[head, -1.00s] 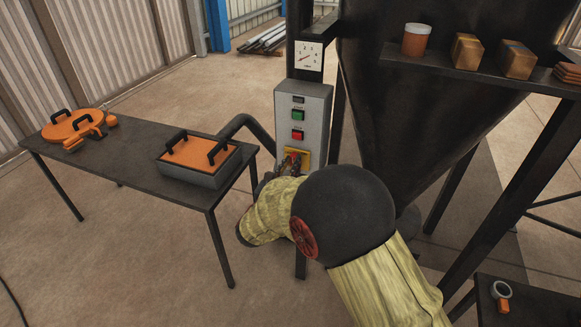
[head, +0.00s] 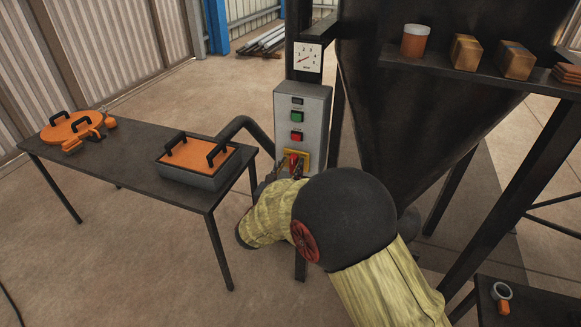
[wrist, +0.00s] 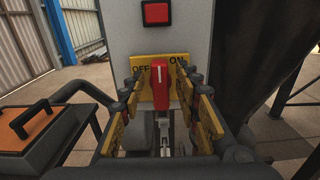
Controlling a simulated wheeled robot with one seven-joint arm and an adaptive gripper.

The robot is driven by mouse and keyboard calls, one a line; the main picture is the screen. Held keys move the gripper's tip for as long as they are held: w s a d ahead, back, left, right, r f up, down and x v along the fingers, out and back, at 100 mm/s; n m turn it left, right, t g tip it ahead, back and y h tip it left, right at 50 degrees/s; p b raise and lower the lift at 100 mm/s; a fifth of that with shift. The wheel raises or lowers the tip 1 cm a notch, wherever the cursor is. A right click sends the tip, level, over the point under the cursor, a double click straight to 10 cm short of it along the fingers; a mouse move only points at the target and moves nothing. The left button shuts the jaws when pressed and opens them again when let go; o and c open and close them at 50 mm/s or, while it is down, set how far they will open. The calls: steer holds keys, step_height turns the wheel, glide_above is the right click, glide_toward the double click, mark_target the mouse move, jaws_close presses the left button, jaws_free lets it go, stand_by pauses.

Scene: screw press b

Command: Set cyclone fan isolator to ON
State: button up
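The cyclone fan isolator is a red handle (wrist: 160,78) on a yellow plate (wrist: 146,92), low on the grey control box. In the wrist view OFF is marked at the plate's upper left and ON at its upper right. The handle stands nearly upright, its white-marked end up between the two words. In the head view the isolator (head: 293,160) shows partly behind my gripper. My gripper (wrist: 162,88) is open, with its yellow-padded fingers apart on the left and right of the handle. I see no finger touching the handle; its lower part is hard to make out.
A red button (wrist: 156,13) sits above the isolator, and a green button (head: 297,117) above that. A dark table (head: 115,150) with an orange-topped box (head: 200,160) stands at left. A black hopper (head: 400,100) and a shelf (head: 470,75) are at right.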

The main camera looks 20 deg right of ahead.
steer(key=shift+a, duration=0.1)
steer(key=v, duration=1.2)
stand_by(0.6)
